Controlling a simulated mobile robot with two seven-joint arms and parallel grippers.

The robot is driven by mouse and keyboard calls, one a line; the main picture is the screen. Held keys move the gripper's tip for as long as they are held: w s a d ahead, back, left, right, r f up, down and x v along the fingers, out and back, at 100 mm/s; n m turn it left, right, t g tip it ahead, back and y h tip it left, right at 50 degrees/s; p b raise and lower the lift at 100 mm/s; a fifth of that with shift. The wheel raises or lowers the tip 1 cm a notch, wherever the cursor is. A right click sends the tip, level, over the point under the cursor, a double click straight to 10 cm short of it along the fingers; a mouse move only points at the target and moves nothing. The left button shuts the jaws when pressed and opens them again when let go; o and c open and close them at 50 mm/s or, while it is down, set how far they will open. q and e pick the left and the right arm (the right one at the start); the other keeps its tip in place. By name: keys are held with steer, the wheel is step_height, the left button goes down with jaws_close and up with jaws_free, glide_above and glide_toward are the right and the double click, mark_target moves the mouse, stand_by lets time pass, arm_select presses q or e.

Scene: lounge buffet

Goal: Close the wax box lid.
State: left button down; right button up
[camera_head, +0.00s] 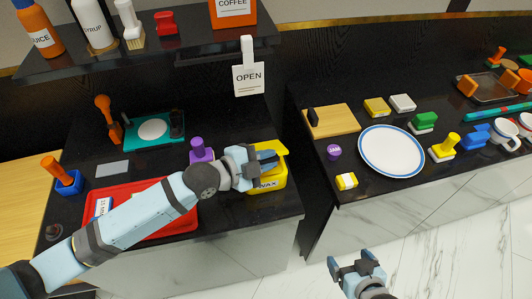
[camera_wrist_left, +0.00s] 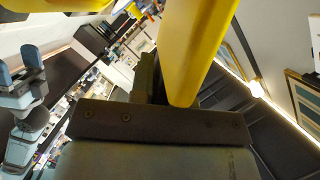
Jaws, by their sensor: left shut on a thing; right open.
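The yellow wax box (camera_head: 268,184), labelled WAX, stands near the front right corner of the left dark counter. Its yellow lid (camera_head: 272,147) shows above and behind my left gripper, raised from the front of the box. My left gripper (camera_head: 266,158) is at the lid, shut on it. In the left wrist view the yellow lid (camera_wrist_left: 197,45) runs up from the dark finger at close range. The arm and gripper hide part of the box's opening. My right gripper (camera_head: 357,268) is open and empty, low in front of the counters, apart from everything.
A purple stamp-like object (camera_head: 200,150) stands just left of my left gripper. A red tray (camera_head: 122,192) lies under my left arm. An OPEN sign (camera_head: 249,78) hangs behind the box. A gap separates the left counter from the right one, which holds a white plate (camera_head: 391,149).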

arm_select(q)
steer(key=shift+s+f, duration=0.2)
steer(key=shift+f, duration=0.2)
steer(key=c, duration=1.1)
jaws_free()
steer(key=shift+c, duration=0.2)
steer(key=shift+r, duration=0.1)
steer(key=v, duration=1.3)
steer(key=shift+a+b, duration=0.3)
steer(key=shift+a, duration=0.05)
steer(key=shift+s+r, duration=0.1)
steer(key=shift+c, duration=0.2)
